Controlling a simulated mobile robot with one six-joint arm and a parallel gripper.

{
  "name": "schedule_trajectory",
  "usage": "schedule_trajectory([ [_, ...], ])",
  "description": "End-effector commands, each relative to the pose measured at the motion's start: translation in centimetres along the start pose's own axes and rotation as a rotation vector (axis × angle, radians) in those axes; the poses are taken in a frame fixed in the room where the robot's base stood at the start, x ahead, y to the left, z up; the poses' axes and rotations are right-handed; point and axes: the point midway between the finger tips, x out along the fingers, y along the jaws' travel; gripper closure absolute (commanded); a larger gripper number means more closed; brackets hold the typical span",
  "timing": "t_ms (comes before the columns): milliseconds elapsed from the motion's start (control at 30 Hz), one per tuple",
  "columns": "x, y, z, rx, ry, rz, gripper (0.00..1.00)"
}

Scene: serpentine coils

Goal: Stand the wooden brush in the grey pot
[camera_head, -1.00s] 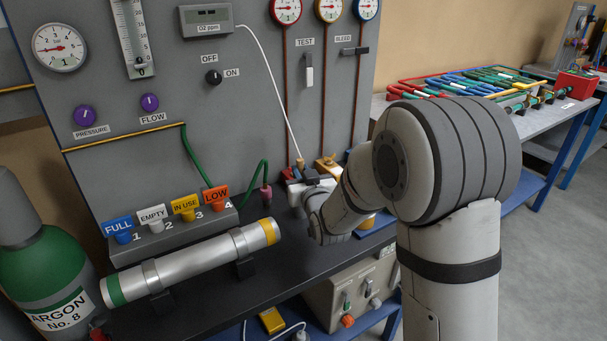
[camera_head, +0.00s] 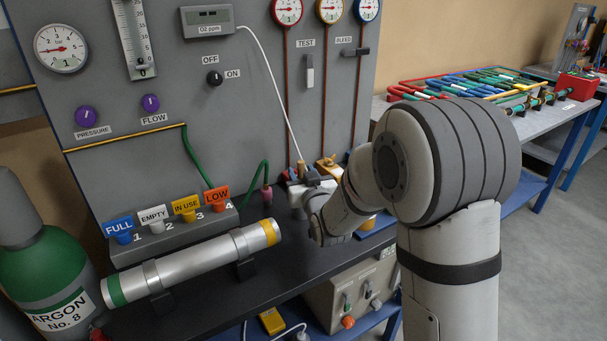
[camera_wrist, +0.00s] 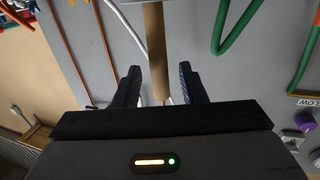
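A round wooden rod (camera_wrist: 154,45), which looks like the brush's handle, runs down from the top of the wrist view. Its near end lies between the two fingers of my gripper (camera_wrist: 160,88). The fingers are apart, and a gap shows between the rod and the right finger, so the gripper looks open around it. The brush's bristles are out of view. In the head view my gripper (camera_head: 313,178) is small and partly hidden by my own arm, over the back of the dark bench. I cannot make out the grey pot clearly in either view.
A silver tube (camera_head: 195,264) lies on supports at the bench's front left. Behind it stands a tag rack (camera_head: 180,238). A grey gauge panel (camera_head: 225,120) rises behind the bench, with a white cable and green hose hanging near the gripper. A green argon cylinder (camera_head: 45,265) stands left.

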Motion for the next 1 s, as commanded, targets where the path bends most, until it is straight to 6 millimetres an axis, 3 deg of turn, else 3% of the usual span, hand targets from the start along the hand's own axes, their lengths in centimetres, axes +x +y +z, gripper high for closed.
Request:
schedule_trajectory([
  [533,-10.3,0.1,0.0,0.000,0.000,0.002,0.62],
  [867,-12.1,0.2,0.0,0.000,-0.005,0.003,0.62],
  [1000,-12.4,1.2,0.5,0.000,-0.080,0.027,0.62],
])
